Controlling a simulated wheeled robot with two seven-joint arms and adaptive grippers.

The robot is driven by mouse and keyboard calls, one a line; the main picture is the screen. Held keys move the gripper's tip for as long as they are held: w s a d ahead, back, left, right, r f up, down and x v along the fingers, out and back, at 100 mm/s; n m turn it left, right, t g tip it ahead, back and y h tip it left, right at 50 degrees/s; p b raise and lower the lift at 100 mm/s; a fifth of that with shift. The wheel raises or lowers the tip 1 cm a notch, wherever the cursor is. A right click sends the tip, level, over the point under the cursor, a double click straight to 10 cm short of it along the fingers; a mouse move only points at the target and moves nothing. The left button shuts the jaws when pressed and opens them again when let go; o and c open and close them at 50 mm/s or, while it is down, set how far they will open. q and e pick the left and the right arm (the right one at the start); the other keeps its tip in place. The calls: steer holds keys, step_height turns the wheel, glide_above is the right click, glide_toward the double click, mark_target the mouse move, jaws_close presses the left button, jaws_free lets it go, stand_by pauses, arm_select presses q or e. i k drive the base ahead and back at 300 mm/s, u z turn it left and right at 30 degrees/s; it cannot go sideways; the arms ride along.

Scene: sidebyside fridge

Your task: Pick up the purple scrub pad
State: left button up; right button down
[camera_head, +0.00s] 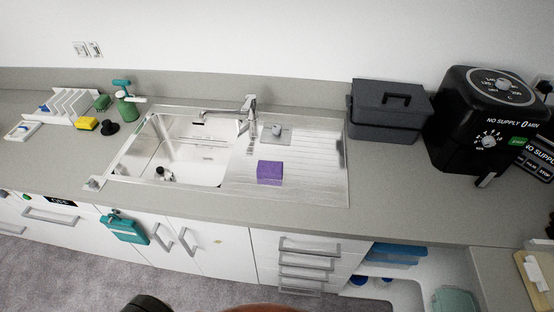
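The purple scrub pad (270,172) is a small block lying on the ribbed metal drainboard (315,165), just right of the sink basin (183,155). Nothing covers it and nothing touches it from above. Neither of my grippers can be made out in the head view. Only a dark rounded shape and a reddish-brown edge show at the bottom of the picture, and I cannot tell what part they belong to.
The faucet (247,115) stands behind the pad to the left. A grey box (387,112) and a black air fryer (485,125) stand to the right. A yellow sponge (86,124) and green bottle (126,108) are at left.

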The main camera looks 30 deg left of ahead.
mark_target(265, 169)
steer(key=u, duration=0.9)
